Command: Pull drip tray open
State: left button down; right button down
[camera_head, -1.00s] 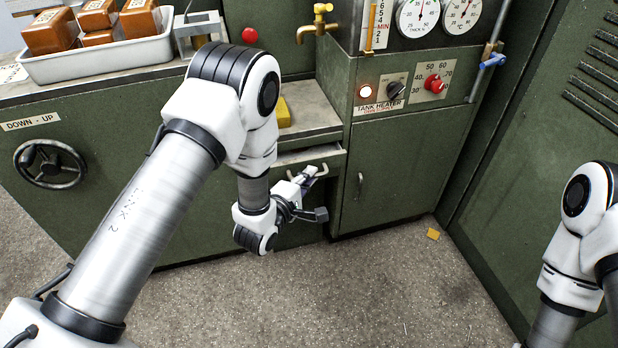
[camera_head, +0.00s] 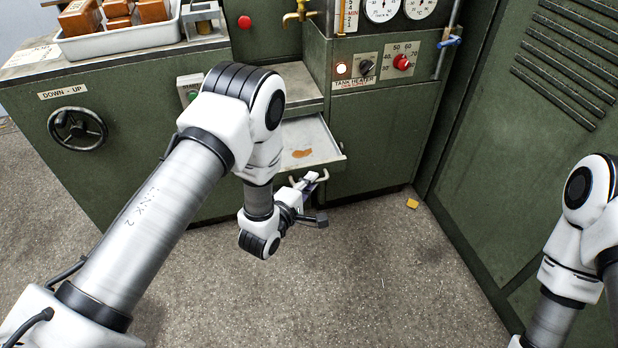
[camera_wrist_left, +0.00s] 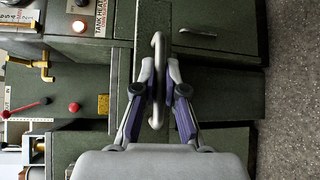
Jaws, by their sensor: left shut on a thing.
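The drip tray (camera_head: 316,139) is a shallow grey drawer with a green front, partly pulled out below a shelf of the green machine. A brown stain lies on its floor. Its pale bar handle (camera_head: 325,177) sits on the front and also shows in the left wrist view (camera_wrist_left: 158,45). My left gripper (camera_head: 309,183) is shut on the handle; in the left wrist view its two fingers (camera_wrist_left: 164,90) close around the middle of the bar. My arm hides the tray's left part. Of my right arm only links show at the right edge; its gripper is out of view.
A yellow piece (camera_head: 412,203) lies on the floor right of the tray. A green cabinet with louvres (camera_head: 540,130) stands at the right. A handwheel (camera_head: 77,130) is on the machine's left front. The floor in front is clear.

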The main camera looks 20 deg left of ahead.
pick_arm(q)
jog(key=c, duration=1.5)
grip_release()
jog(key=v, duration=1.2)
jog(key=shift+f, duration=0.1)
